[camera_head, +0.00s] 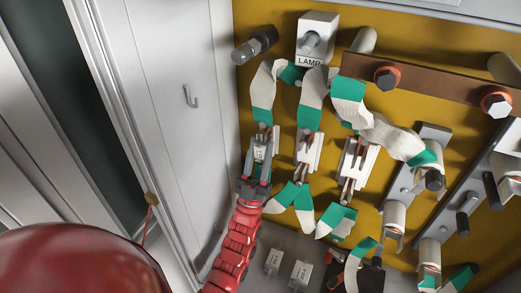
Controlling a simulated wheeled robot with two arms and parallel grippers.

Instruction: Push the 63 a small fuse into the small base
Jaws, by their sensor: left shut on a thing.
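My left gripper (257,178) reaches up in front of the yellow panel and is shut on a small white fuse (261,152). The dark print on this fuse is too small to read. The fuse is at the leftmost small base, under a white and green cable end. The gripper and fuse hide most of that base, so I cannot tell how deep the fuse sits. A second small base (309,150) with copper contacts is just to the right. My right gripper is not in view.
A larger base (356,168) and grey cylindrical holders stand further right. Several white and green cables hang close around the bases. A copper bar (430,83) crosses the upper right. Two loose white fuses (273,261) (301,274) rest below. A cabinet door (185,60) borders the left.

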